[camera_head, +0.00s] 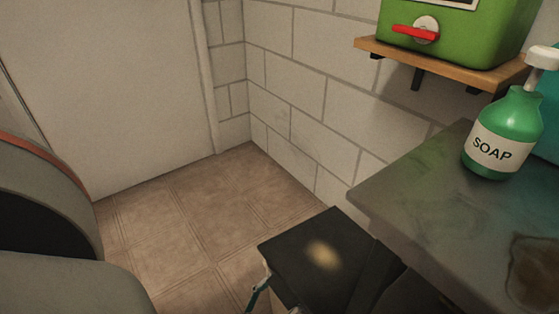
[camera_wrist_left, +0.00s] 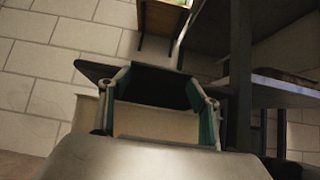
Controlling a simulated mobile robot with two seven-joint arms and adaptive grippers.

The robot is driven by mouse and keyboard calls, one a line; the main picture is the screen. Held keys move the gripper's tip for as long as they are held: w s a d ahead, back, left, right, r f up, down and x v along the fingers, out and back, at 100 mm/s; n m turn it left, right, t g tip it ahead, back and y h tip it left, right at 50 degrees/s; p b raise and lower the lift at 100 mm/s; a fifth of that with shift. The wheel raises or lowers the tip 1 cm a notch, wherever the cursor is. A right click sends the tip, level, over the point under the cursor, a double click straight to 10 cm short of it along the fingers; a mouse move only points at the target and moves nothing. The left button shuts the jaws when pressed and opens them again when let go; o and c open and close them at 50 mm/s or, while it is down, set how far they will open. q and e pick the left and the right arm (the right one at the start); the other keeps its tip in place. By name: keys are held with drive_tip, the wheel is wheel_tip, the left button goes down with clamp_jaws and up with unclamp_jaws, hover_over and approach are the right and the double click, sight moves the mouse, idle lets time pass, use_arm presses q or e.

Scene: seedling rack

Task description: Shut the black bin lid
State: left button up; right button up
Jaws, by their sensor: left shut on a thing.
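The black bin lid (camera_head: 318,252) shows at the bottom of the head view, a dark flat panel with a bright spot, left of the counter. Its exact tilt is hard to tell. My left gripper (camera_head: 262,288) is at its near left edge, mostly cut off by the frame bottom. In the left wrist view, the teal fingers (camera_wrist_left: 160,85) are on either side of the dark lid (camera_wrist_left: 155,84), shut on it. A pale surface shows below the lid, between the fingers. Most of the bin body is hidden. My right gripper is not in view.
A grey counter (camera_head: 420,190) with a green soap bottle (camera_head: 500,135) stands right of the lid. A wooden shelf (camera_head: 440,60) holds a green container (camera_head: 460,35) with a red tap. The tiled floor (camera_head: 185,225) by the door (camera_head: 110,90) is clear.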

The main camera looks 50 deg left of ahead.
use_arm(q)
drive_tip(key=shift+w+a+y, duration=0.1)
drive_tip(key=shift+a+y, duration=0.2)
drive_tip(key=o, duration=1.6)
drive_tip(key=shift+f, duration=0.1)
drive_tip(key=shift+d, duration=0.2)
drive_tip(key=shift+v, duration=0.8)
drive_tip(key=s, duration=0.8)
drive_tip(key=s+f, duration=0.1)
drive_tip(key=s, duration=0.4)
drive_tip(key=shift+s+a, duration=0.1)
drive_tip(key=shift+a, duration=0.2)
